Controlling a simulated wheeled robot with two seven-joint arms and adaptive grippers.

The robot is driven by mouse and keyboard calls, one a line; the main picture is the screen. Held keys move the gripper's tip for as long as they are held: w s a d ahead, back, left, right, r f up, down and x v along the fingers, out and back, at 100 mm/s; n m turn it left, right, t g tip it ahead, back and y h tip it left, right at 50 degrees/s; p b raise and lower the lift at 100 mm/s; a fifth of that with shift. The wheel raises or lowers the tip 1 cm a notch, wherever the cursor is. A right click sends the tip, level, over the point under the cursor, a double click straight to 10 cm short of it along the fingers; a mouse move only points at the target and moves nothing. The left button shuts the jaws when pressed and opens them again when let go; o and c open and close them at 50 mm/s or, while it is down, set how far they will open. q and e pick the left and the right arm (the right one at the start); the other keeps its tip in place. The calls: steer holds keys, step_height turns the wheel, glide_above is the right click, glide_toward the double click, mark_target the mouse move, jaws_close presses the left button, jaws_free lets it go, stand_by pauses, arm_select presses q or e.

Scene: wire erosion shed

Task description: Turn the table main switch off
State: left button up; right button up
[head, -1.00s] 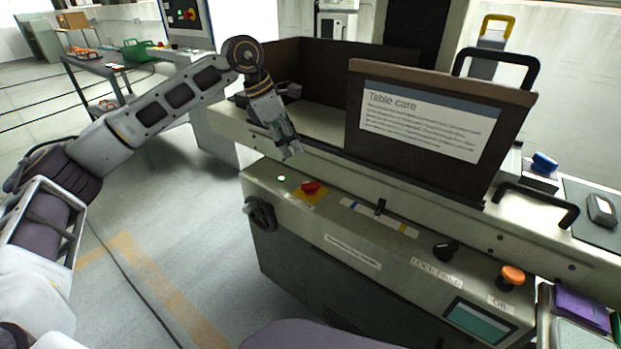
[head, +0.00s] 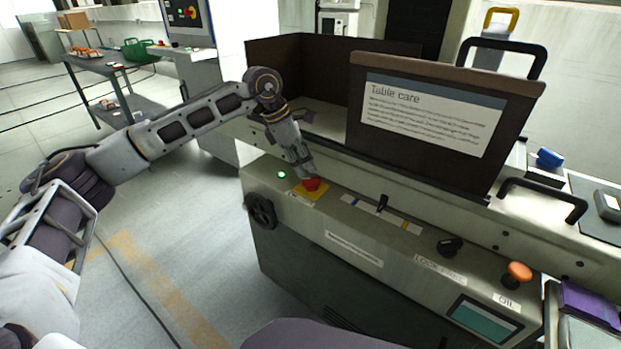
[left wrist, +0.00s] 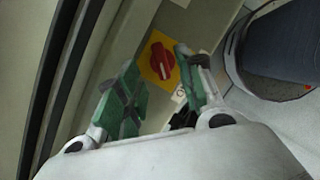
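The main switch is a red rotary knob (head: 313,184) on a yellow plate (head: 301,194), at the left end of the machine's front panel. It also shows in the left wrist view as a red knob (left wrist: 162,60) with a pale mark on it. My left gripper (head: 303,171) is just above and behind the knob in the head view. In the left wrist view its two green-padded fingers (left wrist: 158,66) are apart, with the knob seen between and beyond their tips. Contact with the knob cannot be told. A green lamp (head: 281,174) beside the switch is lit. My right gripper is out of view.
A handwheel (head: 261,210) sits left below the switch. A small lever (head: 382,203), black knob (head: 450,246), orange button (head: 518,272) and screen (head: 484,320) lie along the panel. The "Table care" board (head: 436,125) stands behind.

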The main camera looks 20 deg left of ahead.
mark_target(312, 178)
arm_select(q)
steer(key=b+x, duration=0.1)
steer(key=x, duration=0.3)
steer(key=shift+f, duration=0.2)
steer(key=shift+w+d+f, duration=0.1)
steer(key=shift+d+f, duration=0.2)
steer(key=shift+f, duration=0.2)
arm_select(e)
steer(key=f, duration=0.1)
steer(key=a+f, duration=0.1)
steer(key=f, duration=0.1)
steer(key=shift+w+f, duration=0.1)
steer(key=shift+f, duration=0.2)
arm_select(q)
jaws_close()
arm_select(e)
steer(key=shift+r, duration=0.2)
